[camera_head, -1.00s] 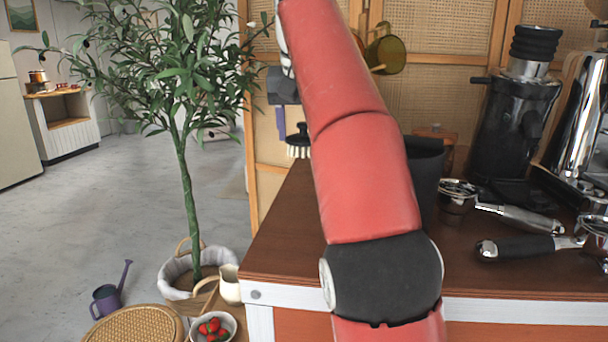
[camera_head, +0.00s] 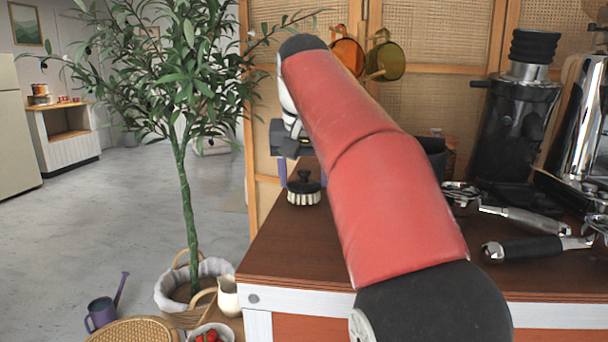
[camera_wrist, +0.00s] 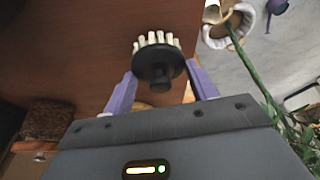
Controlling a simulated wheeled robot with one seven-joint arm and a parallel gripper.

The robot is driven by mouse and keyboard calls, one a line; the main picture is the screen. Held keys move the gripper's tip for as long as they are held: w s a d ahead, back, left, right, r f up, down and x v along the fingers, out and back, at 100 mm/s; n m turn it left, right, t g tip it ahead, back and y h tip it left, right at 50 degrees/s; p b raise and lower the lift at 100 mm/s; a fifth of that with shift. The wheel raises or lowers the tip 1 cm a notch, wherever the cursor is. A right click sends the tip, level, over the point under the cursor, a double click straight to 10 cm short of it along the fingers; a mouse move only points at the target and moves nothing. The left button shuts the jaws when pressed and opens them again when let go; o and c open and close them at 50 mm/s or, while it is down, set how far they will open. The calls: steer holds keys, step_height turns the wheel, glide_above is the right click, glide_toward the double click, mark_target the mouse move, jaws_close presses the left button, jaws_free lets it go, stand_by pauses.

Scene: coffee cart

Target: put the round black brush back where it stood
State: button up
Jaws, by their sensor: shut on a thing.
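The round black brush (camera_head: 304,191) has a black knob on top and pale bristles pointing down. It is at the far left part of the brown counter (camera_head: 290,240) in the head view. My gripper (camera_head: 303,176) is shut on it from above, with a purple finger on either side. In the wrist view the brush (camera_wrist: 158,62) sits between the two purple fingers (camera_wrist: 162,72), with the wood surface behind it. I cannot tell whether the bristles touch the counter.
A dark container (camera_head: 432,155) stands behind my arm. Portafilters (camera_head: 520,216) and a black grinder (camera_head: 515,125) are to the right. Mugs (camera_head: 385,60) hang on the back panel. The counter's left edge is close to the brush; its front left is clear.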

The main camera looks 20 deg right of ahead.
mark_target(308, 170)
steer(key=shift+f, duration=0.1)
steer(key=shift+f, duration=0.15)
steer(key=o, duration=0.9)
steer(key=shift+o, duration=0.2)
steer(key=shift+b, duration=0.4)
steer(key=p+v, duration=0.1)
steer(key=v, duration=0.1)
steer(key=p+v, duration=0.1)
steer(key=v, duration=0.1)
steer(key=d+p+v, duration=0.1)
steer(key=v, duration=0.1)
steer(key=shift+a+r, duration=0.1)
steer(key=shift+r, duration=0.45)
steer(key=shift+s+r, duration=0.25)
steer(key=shift+r, duration=0.25)
steer(key=shift+a, duration=0.1)
